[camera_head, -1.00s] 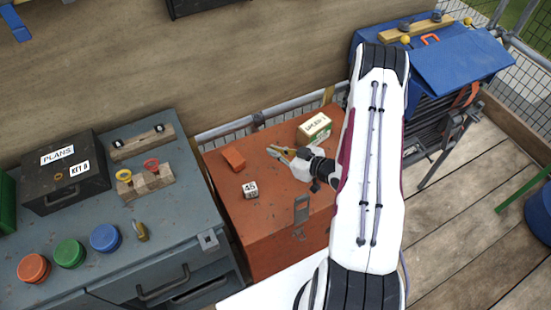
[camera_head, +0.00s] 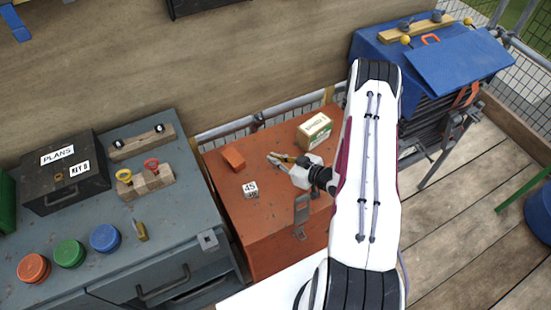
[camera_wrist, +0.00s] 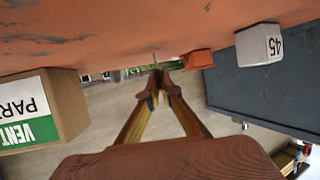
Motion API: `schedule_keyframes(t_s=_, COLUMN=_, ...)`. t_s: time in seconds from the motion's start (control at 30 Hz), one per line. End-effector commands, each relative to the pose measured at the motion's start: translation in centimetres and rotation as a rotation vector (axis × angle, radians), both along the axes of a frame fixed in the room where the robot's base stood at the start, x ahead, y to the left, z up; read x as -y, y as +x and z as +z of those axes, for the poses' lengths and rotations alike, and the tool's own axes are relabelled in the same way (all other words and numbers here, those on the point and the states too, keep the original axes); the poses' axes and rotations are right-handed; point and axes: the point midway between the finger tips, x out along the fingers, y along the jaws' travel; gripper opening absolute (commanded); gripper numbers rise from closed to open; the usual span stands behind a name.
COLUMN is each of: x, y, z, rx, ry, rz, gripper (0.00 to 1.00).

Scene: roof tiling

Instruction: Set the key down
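My gripper (camera_head: 271,158) is over the orange chest (camera_head: 262,235), between the orange block and the cream carton. In the wrist view its two fingertips (camera_wrist: 158,88) come close together. A thin grey sliver, apparently the key (camera_wrist: 155,59), juts out between them, close to the chest's orange surface. Most of the key is hidden or too small to make out, and I cannot tell whether it touches the chest. A yellow-ringed key (camera_head: 124,176) and a red-ringed key (camera_head: 151,164) stand in a wooden block (camera_head: 147,183) on the grey cabinet.
On the chest are an orange block (camera_head: 234,158), a white cube marked 45 (camera_head: 250,190) and a cream carton (camera_head: 314,130). The grey cabinet (camera_head: 190,235) at left bears a black box (camera_head: 65,175), a padlock (camera_head: 141,232) and coloured pots. The chest's front top is largely clear.

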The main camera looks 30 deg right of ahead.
Motion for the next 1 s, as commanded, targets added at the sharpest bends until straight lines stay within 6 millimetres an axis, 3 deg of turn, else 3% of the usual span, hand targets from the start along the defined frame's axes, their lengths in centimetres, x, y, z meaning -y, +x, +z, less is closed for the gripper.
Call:
schedule_keyframes(t_s=0.37, x=-0.01, y=0.0, z=-0.34, rx=0.0, ry=0.0, rz=0.0, gripper=0.0)
schedule_keyframes(t_s=0.4, x=0.0, y=0.0, z=-0.28, rx=0.0, ry=0.0, rz=0.0, gripper=0.14)
schedule_keyframes(t_s=0.43, x=0.0, y=0.0, z=-0.28, rx=0.0, ry=0.0, rz=0.0, gripper=0.21)
schedule_keyframes(t_s=1.0, x=0.15, y=-0.16, z=0.15, rx=0.0, ry=0.0, rz=-0.001, gripper=0.21)
